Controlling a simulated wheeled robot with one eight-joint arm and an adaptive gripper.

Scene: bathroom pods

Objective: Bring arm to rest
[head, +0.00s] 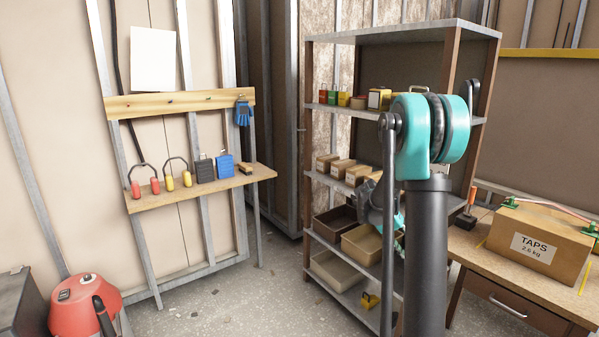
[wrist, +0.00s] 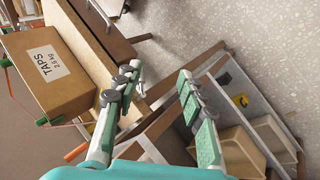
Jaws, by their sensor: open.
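My gripper (wrist: 160,85) is open and empty in the wrist view, its two green-padded fingers spread apart. It points down over the gap between the wooden workbench and the shelf unit. In the head view my teal and dark grey arm stands in front of the shelf unit (head: 455,80) and hides part of it. The gripper fingers cannot be made out clearly there.
A box marked TAPS (head: 540,245) sits on the workbench (head: 470,240) at the right; it also shows in the wrist view (wrist: 45,70). A red vacuum (head: 85,303) stands at lower left.

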